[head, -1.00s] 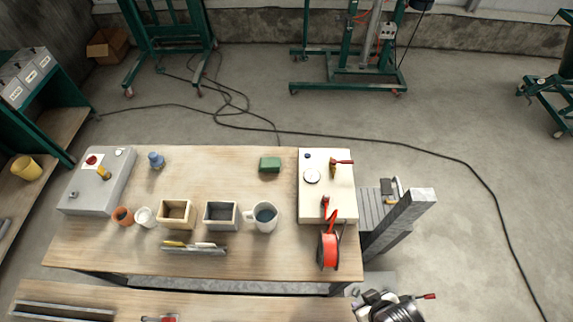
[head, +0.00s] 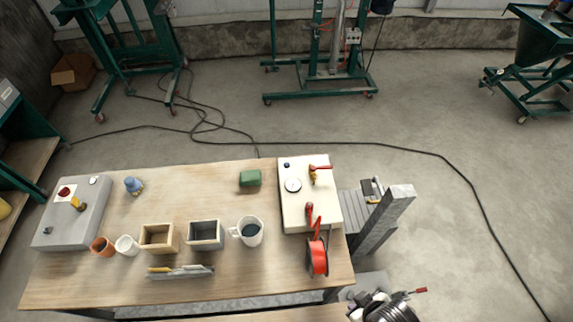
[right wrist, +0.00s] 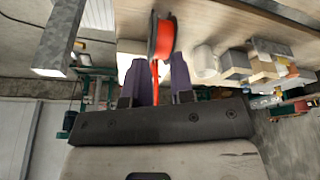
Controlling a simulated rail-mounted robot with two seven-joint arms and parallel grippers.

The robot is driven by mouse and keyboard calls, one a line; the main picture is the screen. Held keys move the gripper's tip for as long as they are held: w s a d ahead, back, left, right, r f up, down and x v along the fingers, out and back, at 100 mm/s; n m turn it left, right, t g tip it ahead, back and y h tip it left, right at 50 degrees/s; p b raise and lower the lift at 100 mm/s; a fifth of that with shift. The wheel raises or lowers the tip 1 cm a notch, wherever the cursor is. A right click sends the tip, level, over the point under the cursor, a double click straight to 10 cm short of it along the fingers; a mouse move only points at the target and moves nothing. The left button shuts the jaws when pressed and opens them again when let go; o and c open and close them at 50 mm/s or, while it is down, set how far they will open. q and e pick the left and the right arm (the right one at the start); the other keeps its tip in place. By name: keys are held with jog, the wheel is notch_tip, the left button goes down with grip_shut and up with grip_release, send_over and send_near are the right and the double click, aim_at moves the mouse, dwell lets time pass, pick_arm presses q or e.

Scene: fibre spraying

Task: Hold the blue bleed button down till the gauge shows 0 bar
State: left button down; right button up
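The white panel box (head: 308,217) sits at the right end of the wooden bench. A small dark blue button (head: 287,165) is at its far left corner, with nothing on it. The round white-faced gauge (head: 293,184) is just nearer; its reading is too small to tell. My right gripper (right wrist: 158,65) has its two dark fingers apart in the right wrist view, with a thin red strip showing between them; I cannot tell its depth. In the head view my right arm's end shows at the bottom edge, right of the bench and well short of the panel. My left gripper is not in view.
A grey upright post (head: 384,220) stands right of the bench. A mug (head: 250,231), bins and a green block (head: 250,178) lie left of the panel.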

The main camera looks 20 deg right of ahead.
grip_shut()
jog(key=shift+a, duration=0.1)
dwell(0.4)
dwell(0.8)
jog(key=shift+w, duration=0.1)
